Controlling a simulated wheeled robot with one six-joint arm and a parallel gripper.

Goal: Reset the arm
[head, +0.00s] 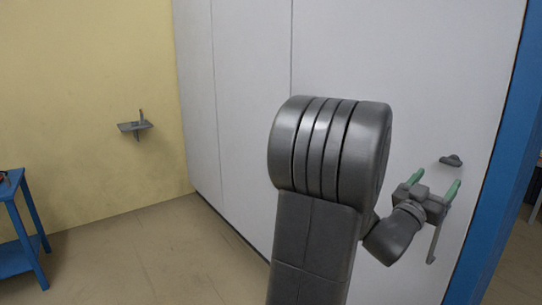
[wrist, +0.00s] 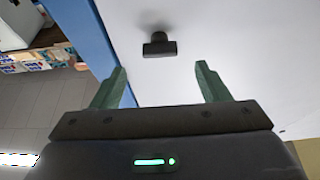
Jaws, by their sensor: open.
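My gripper (head: 438,187) is at the right of the head view, with its two green fingers spread apart and nothing between them. It also shows in the wrist view (wrist: 160,84), open and empty. My arm stands in the middle of the head view and hides part of the white panel behind it. A small dark knob (head: 451,160) sticks out from the white panel just above and beyond the fingers. In the wrist view the knob (wrist: 159,47) lies ahead of the gap between the fingertips, apart from both.
The white panelled wall (head: 245,100) fills the middle, with a blue post (head: 497,170) at its right. A grey bracket (head: 135,126) is on the yellow wall at left. A blue table (head: 22,230) stands at far left. The floor (head: 150,250) between is clear.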

